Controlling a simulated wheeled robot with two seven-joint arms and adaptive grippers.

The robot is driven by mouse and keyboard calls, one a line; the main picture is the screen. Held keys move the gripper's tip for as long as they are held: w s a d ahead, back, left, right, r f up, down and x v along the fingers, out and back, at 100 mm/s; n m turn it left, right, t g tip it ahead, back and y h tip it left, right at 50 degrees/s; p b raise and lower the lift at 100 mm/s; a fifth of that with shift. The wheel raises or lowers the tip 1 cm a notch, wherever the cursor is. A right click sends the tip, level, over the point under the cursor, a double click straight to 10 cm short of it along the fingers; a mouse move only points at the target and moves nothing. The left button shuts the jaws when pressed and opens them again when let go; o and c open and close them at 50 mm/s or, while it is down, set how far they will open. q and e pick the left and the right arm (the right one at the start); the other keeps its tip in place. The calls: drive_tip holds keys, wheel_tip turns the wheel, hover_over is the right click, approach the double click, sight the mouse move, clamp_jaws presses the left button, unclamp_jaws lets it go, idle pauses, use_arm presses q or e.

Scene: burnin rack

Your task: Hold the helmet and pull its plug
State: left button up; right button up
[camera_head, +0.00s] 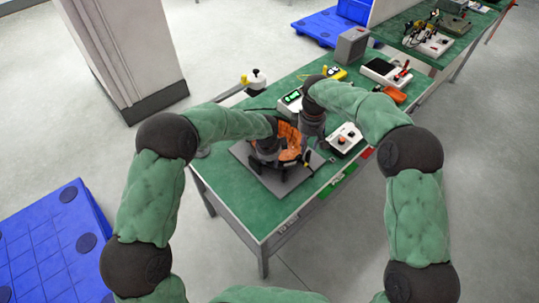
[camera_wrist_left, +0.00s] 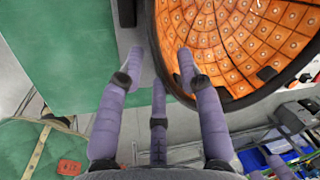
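The helmet, an orange shell with a black rim, stands on a grey plate on the green table in the head view (camera_head: 287,137), partly covered by my arms. The left wrist view shows its orange, dotted inside (camera_wrist_left: 235,40) and dark rim. My left gripper (camera_head: 268,155) is at the helmet's left front side; in the left wrist view its purple fingers (camera_wrist_left: 160,62) are spread around the rim, with a visible gap. My right gripper (camera_head: 308,142) is at the helmet's right side, its fingers too small to read. I cannot make out the plug clearly.
The grey plate (camera_head: 250,170) lies on the green table (camera_head: 225,185). A white box with a red button (camera_head: 345,138) stands right of the helmet.

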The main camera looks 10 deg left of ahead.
sight(271, 166)
use_arm(q)
drive_tip(key=shift+x, duration=2.95)
clamp_jaws()
drive_tip(key=shift+s+f, duration=0.2)
drive_tip(key=shift+s, duration=0.05)
